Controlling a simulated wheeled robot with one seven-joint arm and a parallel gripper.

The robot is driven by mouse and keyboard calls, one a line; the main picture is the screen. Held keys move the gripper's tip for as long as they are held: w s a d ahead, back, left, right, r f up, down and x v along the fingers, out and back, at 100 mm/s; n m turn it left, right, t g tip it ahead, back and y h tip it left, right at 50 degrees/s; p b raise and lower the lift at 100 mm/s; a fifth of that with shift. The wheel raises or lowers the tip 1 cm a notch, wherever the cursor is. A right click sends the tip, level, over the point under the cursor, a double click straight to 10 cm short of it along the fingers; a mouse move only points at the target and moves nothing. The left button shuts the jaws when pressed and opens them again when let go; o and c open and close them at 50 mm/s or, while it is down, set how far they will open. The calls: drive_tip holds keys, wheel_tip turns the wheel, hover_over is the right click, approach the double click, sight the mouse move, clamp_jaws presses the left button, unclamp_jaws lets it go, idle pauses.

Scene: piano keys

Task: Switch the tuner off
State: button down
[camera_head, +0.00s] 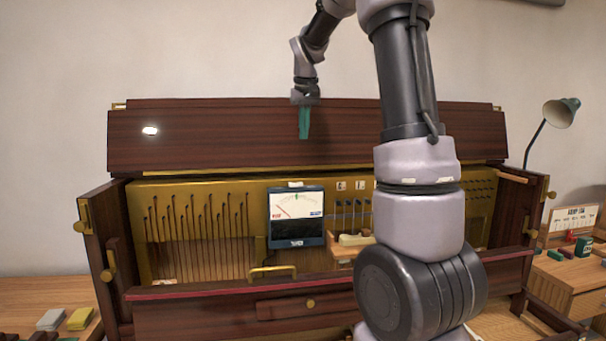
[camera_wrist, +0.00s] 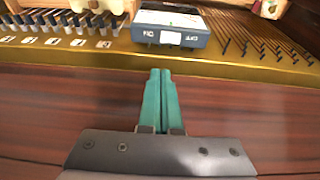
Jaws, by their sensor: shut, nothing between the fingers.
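The tuner (camera_head: 297,240) is a dark blue box with a white needle dial, standing upright against the gold plate inside the piano. In the wrist view its top edge (camera_wrist: 143,36) carries a small white switch (camera_wrist: 170,38) between upside-down ON and OFF labels, ON on the left and OFF on the right. I cannot tell which way the switch is set. My gripper (camera_head: 304,137) points down above the tuner, in front of the raised dark lid. Its green fingers (camera_wrist: 160,72) are shut and empty, apart from the tuner.
The raised wooden lid (camera_head: 220,140) stands behind my gripper. Tuning pins and strings (camera_head: 200,225) lie left of the tuner; small levers (camera_head: 350,215) and a wooden block stand right of it. A brass handle (camera_head: 272,272) is on the front rail. A lamp (camera_head: 560,112) stands far right.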

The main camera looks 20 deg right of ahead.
sight(299, 183)
drive_tip(key=x, duration=0.8)
drive_tip(key=s+x, duration=0.1)
drive_tip(key=x, duration=0.4)
drive_tip(key=shift+a+f, duration=0.1)
drive_tip(key=shift+a, duration=0.05)
drive_tip(key=shift+w+f, duration=0.1)
drive_tip(key=shift+f, duration=0.35)
drive_tip(key=shift+f, duration=0.35)
drive_tip(key=shift+r, duration=0.1)
drive_tip(key=shift+w+a+r, duration=0.1)
drive_tip(key=shift+a+r, duration=0.25)
drive_tip(key=shift+a, duration=0.25)
